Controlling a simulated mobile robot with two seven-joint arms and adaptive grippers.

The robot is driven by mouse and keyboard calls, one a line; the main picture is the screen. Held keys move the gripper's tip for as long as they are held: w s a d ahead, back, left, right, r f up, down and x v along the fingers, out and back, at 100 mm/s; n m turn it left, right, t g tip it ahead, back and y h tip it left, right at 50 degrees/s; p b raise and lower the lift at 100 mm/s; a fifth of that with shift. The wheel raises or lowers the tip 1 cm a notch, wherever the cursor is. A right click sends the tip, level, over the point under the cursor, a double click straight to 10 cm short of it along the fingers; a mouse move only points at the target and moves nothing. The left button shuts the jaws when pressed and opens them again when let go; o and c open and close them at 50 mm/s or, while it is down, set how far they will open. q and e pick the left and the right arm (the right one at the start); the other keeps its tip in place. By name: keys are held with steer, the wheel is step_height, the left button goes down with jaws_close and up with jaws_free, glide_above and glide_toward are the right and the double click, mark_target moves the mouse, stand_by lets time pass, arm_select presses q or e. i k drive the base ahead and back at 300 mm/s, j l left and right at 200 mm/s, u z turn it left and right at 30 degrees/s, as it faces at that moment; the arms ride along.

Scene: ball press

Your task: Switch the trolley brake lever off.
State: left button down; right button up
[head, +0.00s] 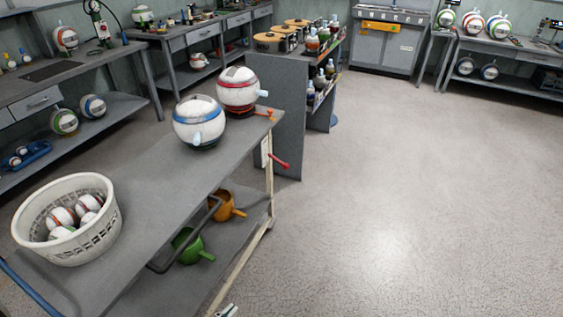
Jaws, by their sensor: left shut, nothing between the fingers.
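The trolley (150,190) is a grey-topped cart with a cream frame, reaching from the lower left to the middle. A red lever (279,162) sticks out to the right from a small pale plate on the trolley's far right post, tilted down towards its free end. I take this as the brake lever. My left gripper (227,310) barely shows as a small pale tip at the bottom edge, beside the trolley's lower rail. It is shut and empty, well below and apart from the red lever. My right gripper is out of view.
A white basket (69,250) of balls and two large round vessels, blue-banded (199,130) and red-banded (236,97), stand on the trolley. Green (190,246) and orange (230,206) pots sit on its lower shelf. A grey shelf unit (276,120) stands behind. The floor to the right is clear.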

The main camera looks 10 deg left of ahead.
mark_target(286, 167)
steer(key=i+l+u, duration=0.2)
steer(key=i+l, duration=0.55)
steer(key=i, duration=0.1)
